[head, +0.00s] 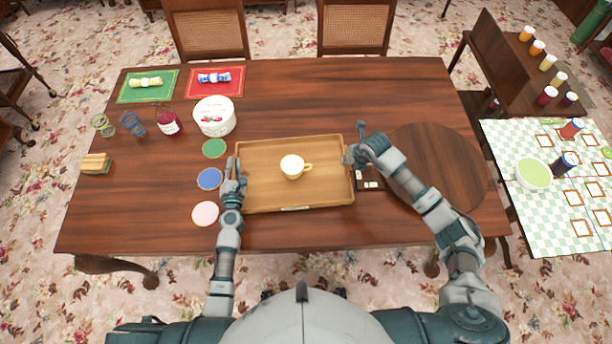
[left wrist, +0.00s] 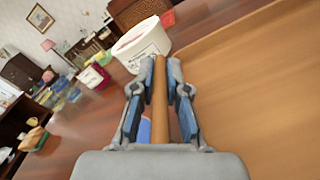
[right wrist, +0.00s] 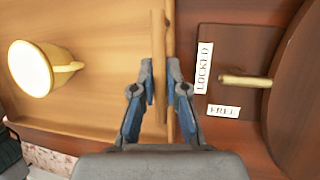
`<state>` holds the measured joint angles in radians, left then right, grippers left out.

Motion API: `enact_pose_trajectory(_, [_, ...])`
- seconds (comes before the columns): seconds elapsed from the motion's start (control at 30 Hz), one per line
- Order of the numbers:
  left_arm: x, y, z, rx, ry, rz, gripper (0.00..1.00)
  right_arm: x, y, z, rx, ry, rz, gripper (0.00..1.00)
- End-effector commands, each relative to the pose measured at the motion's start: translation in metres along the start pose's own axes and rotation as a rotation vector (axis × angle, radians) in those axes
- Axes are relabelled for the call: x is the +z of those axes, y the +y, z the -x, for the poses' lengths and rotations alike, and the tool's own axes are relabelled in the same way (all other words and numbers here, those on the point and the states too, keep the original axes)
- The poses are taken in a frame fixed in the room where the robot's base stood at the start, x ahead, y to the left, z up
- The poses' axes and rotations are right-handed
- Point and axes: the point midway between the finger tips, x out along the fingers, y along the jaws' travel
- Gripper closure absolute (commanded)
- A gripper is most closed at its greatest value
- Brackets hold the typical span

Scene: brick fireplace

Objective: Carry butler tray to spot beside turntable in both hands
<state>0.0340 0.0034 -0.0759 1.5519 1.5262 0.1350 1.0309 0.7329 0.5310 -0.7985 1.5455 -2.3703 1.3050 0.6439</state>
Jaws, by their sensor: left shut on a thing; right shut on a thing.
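The wooden butler tray (head: 270,200) is at the middle of the table, with a cream cup (head: 292,166) upright on it. My left gripper (head: 234,172) is shut on the tray's left rim; the left wrist view shows the rim (left wrist: 160,100) between its fingers. My right gripper (head: 352,156) is shut on the tray's right rim, also seen in the right wrist view (right wrist: 159,80). The round dark turntable (head: 440,165) is at the table's right, close to the tray. I cannot tell whether the tray touches the table.
A small plate marked LOCKED and FREE (right wrist: 203,68) with a brass lever (right wrist: 245,81) lies between tray and turntable. Green (head: 214,148), blue (head: 209,179) and pink (head: 205,214) discs lie left of the tray. A white tub (head: 214,116) stands behind them. The table's back middle is clear.

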Motion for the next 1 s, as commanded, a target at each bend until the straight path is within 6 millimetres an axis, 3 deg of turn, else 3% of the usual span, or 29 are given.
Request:
enact_pose_trajectory(0.1, [-0.01, -0.007, 0.0, -0.002, 0.001, 0.0, 1.0, -0.005, -0.002, -0.011, 0.001, 0.002, 0.0, 1.0])
enact_pose_trajectory(0.13, [-0.008, -0.006, 0.001, -0.002, 0.002, 0.0, 0.79, -0.004, -0.002, -0.009, 0.0, 0.003, 0.0, 0.8])
enact_pose_trajectory(0.2, [-0.007, -0.005, 0.001, -0.002, 0.002, 0.0, 0.61, -0.004, -0.001, -0.007, 0.0, 0.003, 0.0, 0.62])
enact_pose_trajectory(0.57, [-0.007, -0.005, 0.004, -0.003, 0.003, 0.001, 0.61, -0.003, -0.002, -0.008, 0.0, 0.003, -0.001, 0.62])
enact_pose_trajectory(0.67, [-0.008, -0.006, 0.017, -0.003, 0.004, 0.003, 0.61, -0.003, -0.002, -0.008, 0.0, 0.003, -0.001, 0.62])
enact_pose_trajectory(1.0, [-0.007, -0.006, 0.09, -0.004, 0.003, -0.003, 0.61, -0.003, -0.002, -0.008, 0.0, 0.003, -0.001, 0.62])
